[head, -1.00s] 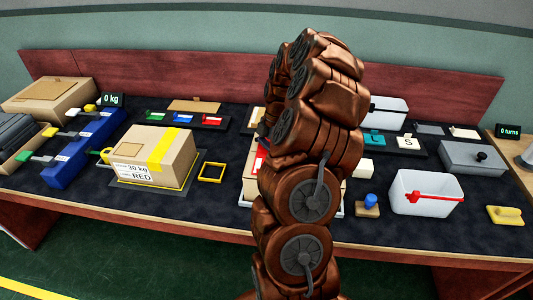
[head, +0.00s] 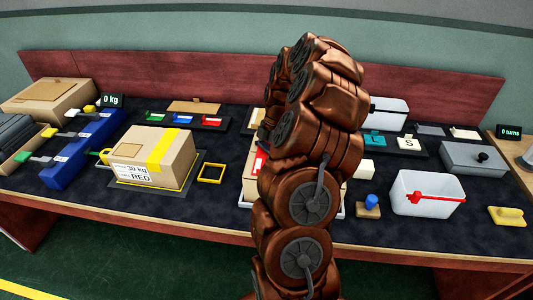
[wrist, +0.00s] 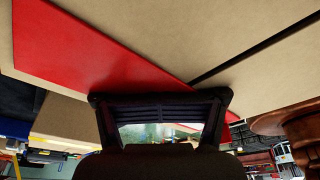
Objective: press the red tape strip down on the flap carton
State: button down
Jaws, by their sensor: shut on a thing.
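The flap carton (head: 250,186) stands at the middle of the bench in the head view, mostly hidden behind my arm. In the wrist view its tan top (wrist: 140,30) fills the upper part, with a dark seam running to the upper right. The red tape strip (wrist: 75,50) lies along the carton there; a bit of it also shows in the head view (head: 261,160). My gripper (wrist: 160,102) is at the strip, with its fingertips against or very near it, and is shut on it. The exact contact is hidden by the fingers. In the head view my arm hides the gripper.
A white bin (head: 428,195) with a red handle and a blue-knobbed block (head: 369,206) are to the right. A red backboard (head: 180,80) runs behind the bench.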

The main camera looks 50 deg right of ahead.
aim_at(263, 153)
jog(key=shift+r, duration=3)
